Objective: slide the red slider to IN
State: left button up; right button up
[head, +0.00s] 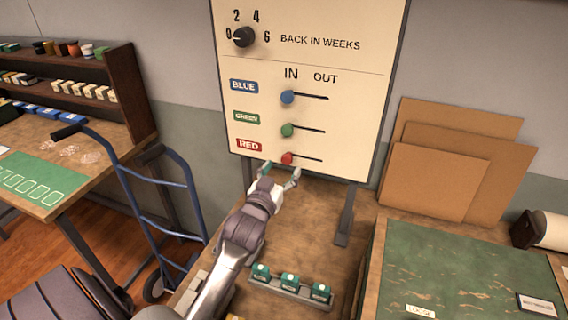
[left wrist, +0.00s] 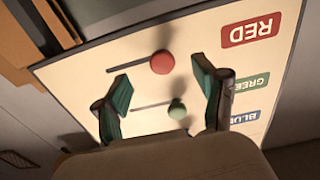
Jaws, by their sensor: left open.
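The red slider (head: 287,158) is a round knob on the cream board (head: 330,60), in the lowest slot beside the RED label (head: 249,146). It sits at the label-side end of its slot, in the IN column (head: 291,73); OUT (head: 326,77) is to the right. My left gripper (head: 281,172) is open, just below and in front of the red slider. In the left wrist view the red slider (left wrist: 162,62) shows between the open fingers of my left gripper (left wrist: 163,82), with no visible contact. My right gripper is not in view.
The blue slider (head: 287,97) and green slider (head: 288,130) sit above, also at the IN end. A tray of green-topped items (head: 290,292) lies on the bench beside my left arm. Brown boards (head: 435,180) lean at right; a blue hand truck (head: 135,205) stands left.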

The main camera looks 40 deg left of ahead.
pick_arm(q)
jog(key=p+v, duration=0.1)
jog(key=v, duration=0.4)
dwell(0.3)
jog(key=shift+s+f, duration=0.1)
dwell(0.4)
